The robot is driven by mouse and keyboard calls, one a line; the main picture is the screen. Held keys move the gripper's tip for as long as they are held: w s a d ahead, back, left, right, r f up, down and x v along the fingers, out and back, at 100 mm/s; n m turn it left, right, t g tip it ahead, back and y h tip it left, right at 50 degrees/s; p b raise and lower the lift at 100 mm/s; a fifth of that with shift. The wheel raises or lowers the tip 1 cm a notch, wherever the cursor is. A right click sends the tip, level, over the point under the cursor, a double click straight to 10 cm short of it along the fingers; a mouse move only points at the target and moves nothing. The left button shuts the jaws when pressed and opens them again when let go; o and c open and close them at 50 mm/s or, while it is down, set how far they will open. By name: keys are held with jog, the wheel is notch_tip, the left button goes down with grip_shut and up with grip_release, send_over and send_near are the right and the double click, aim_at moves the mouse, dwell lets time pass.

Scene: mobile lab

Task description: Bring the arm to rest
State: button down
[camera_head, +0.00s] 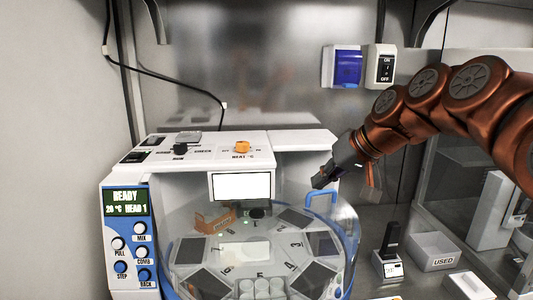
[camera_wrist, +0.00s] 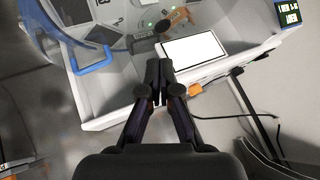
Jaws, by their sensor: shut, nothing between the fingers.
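My arm reaches in from the right in the head view, with orange-brown links. My gripper (camera_head: 320,182) hangs above the right part of the white lab machine (camera_head: 290,143), close to the blue handle (camera_head: 321,193) of its clear round cover. In the wrist view my gripper (camera_wrist: 160,82) has its fingers together with nothing between them. Behind the fingertips there lies the machine's white screen (camera_wrist: 192,49), and the blue handle (camera_wrist: 91,58) is at the upper left. I cannot tell whether the gripper touches the cover.
The machine's panel (camera_head: 126,201) reads READY. A container marked USED (camera_head: 434,252) and a small device with a black top (camera_head: 389,262) stand on the bench at the right. A blue and white box (camera_head: 346,66) and an ON/OFF switch (camera_head: 380,66) are on the back wall.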

jog(key=s+d+f+m+g+h, duration=0.1)
jog(key=s+d+f+g+h, duration=0.1)
jog(key=s+f, duration=0.75)
jog(key=s+d+f+m+g+h, duration=0.1)
jog(key=s+d+f+g+h, duration=0.15)
jog(key=s+f, duration=0.75)
jog(key=s+d+f+g+h, duration=0.25)
jog(key=s+f, duration=0.35)
jog(key=s, duration=0.9)
notch_tip(320, 180, down, 11)
jog(key=s+g+y+b, duration=0.1)
jog(key=b, duration=1)
jog(key=s+p+v, duration=0.3)
jog(key=p+v, duration=1.2)
jog(key=shift+w+a+r+t, duration=0.25)
jog(key=shift+r+t, duration=0.05)
jog(key=shift+r, duration=0.05)
jog(key=c, duration=1.9)
grip_release()
